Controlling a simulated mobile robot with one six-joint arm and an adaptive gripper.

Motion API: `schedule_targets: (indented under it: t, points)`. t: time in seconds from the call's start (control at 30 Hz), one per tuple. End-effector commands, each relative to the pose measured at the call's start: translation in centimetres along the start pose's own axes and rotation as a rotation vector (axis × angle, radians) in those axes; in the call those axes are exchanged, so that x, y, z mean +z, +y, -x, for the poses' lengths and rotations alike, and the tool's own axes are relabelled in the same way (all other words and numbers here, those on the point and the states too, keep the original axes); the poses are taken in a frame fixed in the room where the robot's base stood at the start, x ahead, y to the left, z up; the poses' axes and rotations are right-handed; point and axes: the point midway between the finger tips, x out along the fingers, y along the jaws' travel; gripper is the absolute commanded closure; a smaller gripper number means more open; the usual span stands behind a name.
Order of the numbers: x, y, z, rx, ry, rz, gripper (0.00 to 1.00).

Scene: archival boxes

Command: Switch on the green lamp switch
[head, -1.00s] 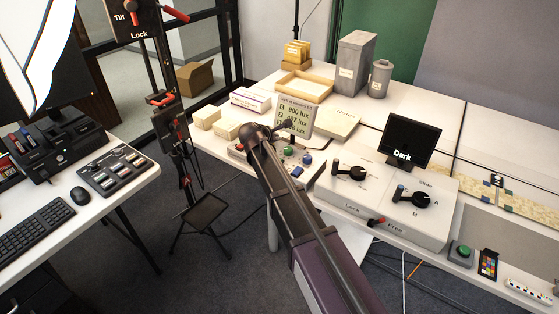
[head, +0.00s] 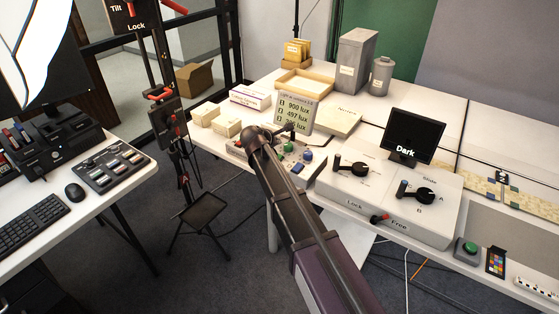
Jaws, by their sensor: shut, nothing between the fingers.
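The green lamp switch (head: 288,147) is a small green-topped control on a low switch panel near the table's front edge. A blue control (head: 307,155) stands to its right, with another blue one in front. My arm reaches up from the bottom of the view and bends over the panel's left part. My gripper (head: 289,129) looks small and dark, just behind the green switch in the picture. It is shut and empty. Whether it touches the switch cannot be told. My arm hides part of the panel.
A lux display (head: 294,113) stands behind the panel, partly covered by my gripper. A grey control box (head: 350,205) with black levers and a screen reading "Dark" (head: 405,151) are to the right. Small cartons (head: 227,125) stand at left. A camera stand (head: 170,125) rises left of the table.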

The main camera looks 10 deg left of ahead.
Motion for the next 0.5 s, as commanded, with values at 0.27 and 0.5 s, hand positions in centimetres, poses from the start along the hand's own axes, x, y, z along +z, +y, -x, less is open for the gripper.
schedule_targets:
  t: [0.27, 0.5]
  points:
    - [-1.4, -1.4, -1.9, 0.0, 0.0, 0.0, 1.0]
    - [-2.2, -2.1, -2.9, 0.0, 0.0, 0.0, 1.0]
